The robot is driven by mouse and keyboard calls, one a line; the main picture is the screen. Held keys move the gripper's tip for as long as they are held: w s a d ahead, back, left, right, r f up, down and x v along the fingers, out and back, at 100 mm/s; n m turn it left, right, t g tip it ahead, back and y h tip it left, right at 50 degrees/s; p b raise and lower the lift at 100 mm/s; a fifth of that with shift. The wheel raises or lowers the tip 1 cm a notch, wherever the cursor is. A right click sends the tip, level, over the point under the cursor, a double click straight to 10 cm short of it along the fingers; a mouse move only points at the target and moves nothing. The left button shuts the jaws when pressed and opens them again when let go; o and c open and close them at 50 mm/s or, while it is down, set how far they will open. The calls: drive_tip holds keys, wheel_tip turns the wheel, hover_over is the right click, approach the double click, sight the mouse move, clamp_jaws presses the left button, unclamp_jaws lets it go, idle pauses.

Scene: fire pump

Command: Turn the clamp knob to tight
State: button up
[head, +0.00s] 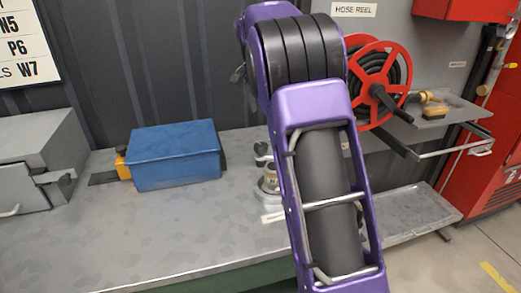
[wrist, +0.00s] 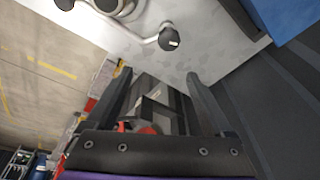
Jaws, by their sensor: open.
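In the wrist view a dark round knob (wrist: 168,40) with a small white mark sits at the end of a pale arm over the bench, above the fingertips in the picture. It looks like the clamp knob, but I cannot read its setting. The pale arm joins a round fitting (wrist: 118,7) cut off by the top edge. In the head view a small metal fitting (head: 270,184) on the bench is partly hidden behind my purple arm. My gripper (wrist: 157,76) is open and empty, apart from the knob. It is hidden in the head view.
A blue box (head: 178,155) stands on the grey workbench (head: 170,235), left of the fitting. A grey metal unit (head: 40,150) is at far left. A red hose reel (head: 375,80) hangs on the wall at right, above a lower metal tray (head: 410,215). The front bench area is clear.

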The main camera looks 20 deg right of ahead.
drive_tip(key=s+a+r+n+t+b, duration=0.2)
drive_tip(key=s+r+n, duration=0.15)
drive_tip(key=n, duration=0.25)
drive_tip(key=n+b, duration=0.1)
drive_tip(key=b, duration=0.1)
approach(261, 145)
drive_tip(key=x, duration=0.9)
drive_tip(key=c, duration=1.3)
drive_tip(key=shift+c, duration=0.3)
